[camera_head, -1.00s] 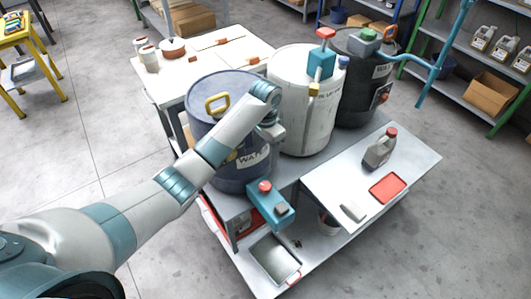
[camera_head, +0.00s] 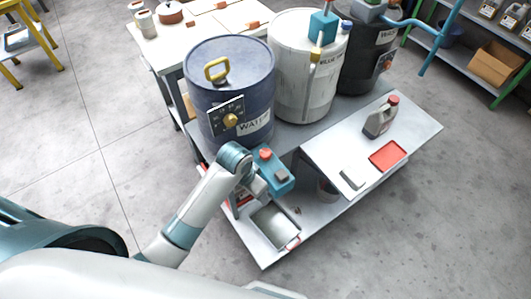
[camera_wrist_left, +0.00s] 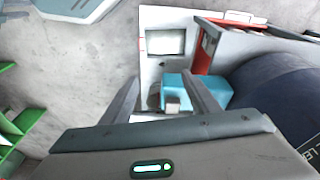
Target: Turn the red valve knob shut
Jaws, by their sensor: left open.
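A red knob (camera_head: 266,154) sits on top of a teal box (camera_head: 275,176) at the near edge of the cart. In the wrist view the teal box (camera_wrist_left: 222,88) shows with a grey block on it; its red knob cannot be made out there. Another teal fitting (camera_head: 323,27) stands on the white drum (camera_head: 303,75), its top cut off by the frame. My left gripper (camera_head: 258,187) is beside the teal box's near left side, partly hidden by its own wrist. In the wrist view its fingers (camera_wrist_left: 160,80) are apart, with the box beyond them. My right gripper is out of view.
A blue drum (camera_head: 228,95) with a dial stands just behind the teal box. A grey tray (camera_head: 273,228) lies on the lower deck. The side shelf (camera_head: 345,150) holds a grey bottle (camera_head: 381,118) and a red tray (camera_head: 388,156).

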